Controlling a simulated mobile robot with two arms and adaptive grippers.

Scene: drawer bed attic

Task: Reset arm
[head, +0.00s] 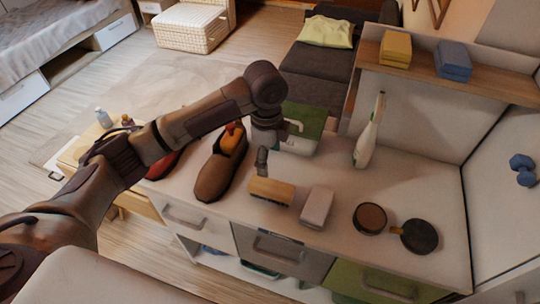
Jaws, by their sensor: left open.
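My left arm comes in from the left and reaches over the white counter (285,228). My left gripper (262,165) points down over the counter, between the brown shoe and the green-topped box. Its fingers are partly hidden by the wrist and are open. A wood-backed brush or block (271,191) lies just below and in front of the fingertips, and I see no grip on it. My right gripper is not in view.
A brown shoe (220,165), a pale block (317,207), a white bottle (370,133), a round tin (370,218) and a dark round pan-like item (420,236) stand on the counter. A green-topped box (303,122) stands behind. A wooden shelf (500,84) is at right.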

